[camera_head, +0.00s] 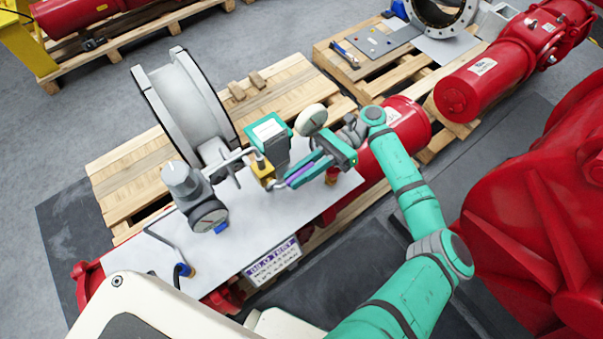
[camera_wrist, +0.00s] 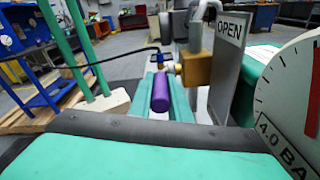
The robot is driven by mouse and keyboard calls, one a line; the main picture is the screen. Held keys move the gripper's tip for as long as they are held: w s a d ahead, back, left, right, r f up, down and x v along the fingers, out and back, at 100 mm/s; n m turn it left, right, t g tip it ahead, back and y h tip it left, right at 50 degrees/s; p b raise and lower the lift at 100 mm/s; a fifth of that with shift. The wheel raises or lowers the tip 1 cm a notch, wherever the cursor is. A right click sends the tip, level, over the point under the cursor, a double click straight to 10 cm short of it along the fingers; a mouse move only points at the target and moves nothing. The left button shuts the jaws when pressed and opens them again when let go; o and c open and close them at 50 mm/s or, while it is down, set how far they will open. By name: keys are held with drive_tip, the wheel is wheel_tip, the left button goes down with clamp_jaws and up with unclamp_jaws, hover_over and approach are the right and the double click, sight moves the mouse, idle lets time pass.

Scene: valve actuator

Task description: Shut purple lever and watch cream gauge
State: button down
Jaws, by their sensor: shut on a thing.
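The purple lever (camera_head: 299,176) runs between the teal fingers of my gripper (camera_head: 287,178), which is shut on it. In the wrist view the lever (camera_wrist: 160,93) lies lengthwise between the two fingers, its far end toward the brass valve body (camera_wrist: 196,69). The brass body also shows in the head view (camera_head: 262,169). An OPEN plate (camera_wrist: 229,30) stands upright beside it. The cream gauge (camera_head: 312,120) is round and sits just beyond my gripper. In the wrist view its dial (camera_wrist: 285,95) is cut off at the right edge; a "4.0 BA" marking and a dark red strip show, but no full reading.
A teal box (camera_head: 270,131) stands behind the brass body. A grey regulator with a dark dial (camera_head: 208,214) is to the left. A large grey flanged ring (camera_head: 190,100) rests on the wooden pallet (camera_head: 120,185). Red cylinders (camera_head: 485,82) lie at the right.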

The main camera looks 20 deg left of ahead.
drive_tip(key=c, duration=1.7)
unclamp_jaws()
drive_tip(key=shift+o, duration=0.2)
drive_tip(key=shift+v, duration=5.4)
